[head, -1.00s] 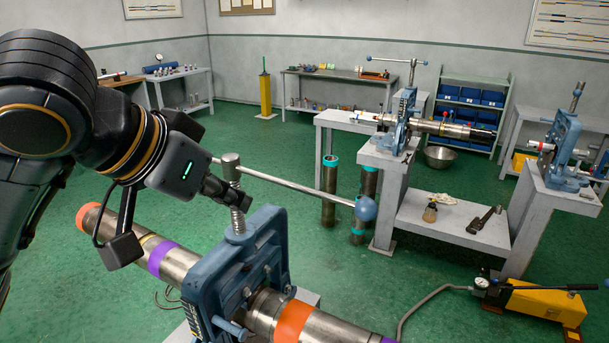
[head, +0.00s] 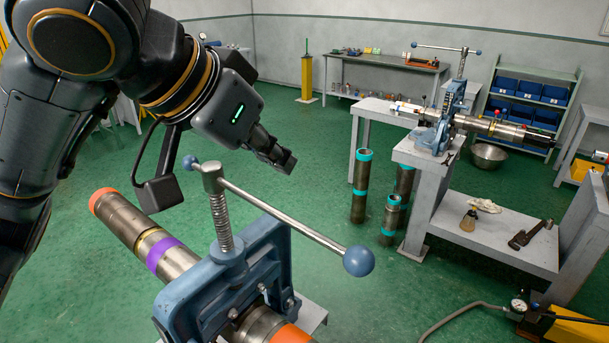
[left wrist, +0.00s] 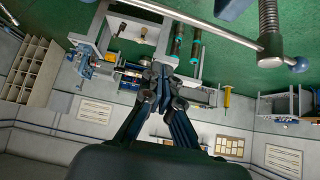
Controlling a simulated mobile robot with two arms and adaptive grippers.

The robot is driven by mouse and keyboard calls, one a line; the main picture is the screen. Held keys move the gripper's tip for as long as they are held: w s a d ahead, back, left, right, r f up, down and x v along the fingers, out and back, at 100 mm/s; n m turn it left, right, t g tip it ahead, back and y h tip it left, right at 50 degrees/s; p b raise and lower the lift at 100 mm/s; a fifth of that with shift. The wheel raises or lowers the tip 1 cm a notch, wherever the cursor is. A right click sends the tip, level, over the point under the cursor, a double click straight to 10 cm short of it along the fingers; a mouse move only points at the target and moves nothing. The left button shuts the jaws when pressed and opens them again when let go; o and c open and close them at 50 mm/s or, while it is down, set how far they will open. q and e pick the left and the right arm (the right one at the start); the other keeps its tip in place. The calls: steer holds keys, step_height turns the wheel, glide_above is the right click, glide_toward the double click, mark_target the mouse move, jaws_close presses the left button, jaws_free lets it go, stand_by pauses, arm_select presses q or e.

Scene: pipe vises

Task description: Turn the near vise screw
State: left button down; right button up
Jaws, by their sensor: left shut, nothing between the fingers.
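The near vise (head: 230,275) is a blue frame clamped around a steel pipe (head: 160,252) with orange and purple bands. Its upright threaded screw (head: 221,222) carries a long steel handle bar (head: 285,218) with blue ball ends; the bar slopes down to the right in the head view. My left gripper (head: 288,160) is shut and empty, above and beyond the bar, apart from it. In the left wrist view its fingertips (left wrist: 165,82) are together, and the bar (left wrist: 190,22) and screw (left wrist: 269,25) show near the top. My right gripper is not in view.
A second vise (head: 440,125) with a pipe stands on a grey bench to the right. Several dark pipes with teal ends (head: 360,190) stand on the floor beside it. A yellow pump (head: 575,325) with a hose is at lower right. Green floor between is clear.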

mark_target(286, 215)
arm_select(q)
steer(key=f+p, duration=0.1)
steer(key=f, duration=0.1)
steer(key=f+p, duration=0.1)
steer(key=f, duration=0.2)
steer(key=w+f+p, duration=0.1)
steer(key=f, duration=0.1)
steer(key=shift+d+f+p, duration=0.25)
steer(key=shift+d+p, duration=0.15)
steer(key=shift+w+d+f, duration=0.15)
steer(key=shift+w+d, duration=0.05)
steer(key=shift+a, duration=0.1)
